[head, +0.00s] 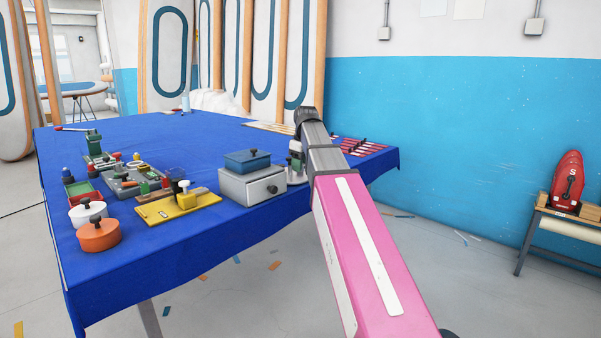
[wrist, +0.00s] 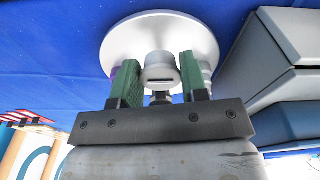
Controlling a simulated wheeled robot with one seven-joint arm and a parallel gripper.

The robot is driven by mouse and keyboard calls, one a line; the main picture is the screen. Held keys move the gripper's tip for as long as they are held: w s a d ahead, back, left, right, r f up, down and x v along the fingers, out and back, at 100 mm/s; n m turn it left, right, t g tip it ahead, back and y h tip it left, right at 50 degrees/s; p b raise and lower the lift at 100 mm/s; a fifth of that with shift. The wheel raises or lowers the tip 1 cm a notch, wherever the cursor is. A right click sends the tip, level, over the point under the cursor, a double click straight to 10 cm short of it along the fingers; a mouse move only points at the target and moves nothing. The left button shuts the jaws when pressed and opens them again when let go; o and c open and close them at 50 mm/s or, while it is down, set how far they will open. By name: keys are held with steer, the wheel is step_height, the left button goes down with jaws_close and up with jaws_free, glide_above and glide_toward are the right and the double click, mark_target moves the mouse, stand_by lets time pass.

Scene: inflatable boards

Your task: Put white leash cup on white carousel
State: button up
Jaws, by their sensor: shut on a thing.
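The white carousel (wrist: 120,42) is a pale round disc on the blue tabletop, in the upper middle of the wrist view. In the head view, the carousel (head: 295,181) is partly hidden beside my arm, right of the grey drawer box. My gripper (wrist: 160,84) has green fingers shut on a small pale cylinder with a dark slot, apparently the white leash cup (wrist: 160,66). The cup appears in front of the disc; I cannot tell whether it touches. A pale piece (wrist: 207,70) and a purple piece (wrist: 115,76) show beside the fingers.
A yellow fixture (head: 178,207) and orange and white pots are farther left. Red-and-white strips (head: 360,147) lie to the right. The table's middle back is clear.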

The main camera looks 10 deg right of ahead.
mark_target(304, 165)
steer(key=shift+f, duration=1.35)
steer(key=shift+f, duration=0.15)
steer(key=o, duration=0.9)
steer(key=r, duration=0.8)
steer(key=s+d+r, duration=0.1)
steer(key=r, duration=0.3)
steer(key=shift+r, duration=0.15)
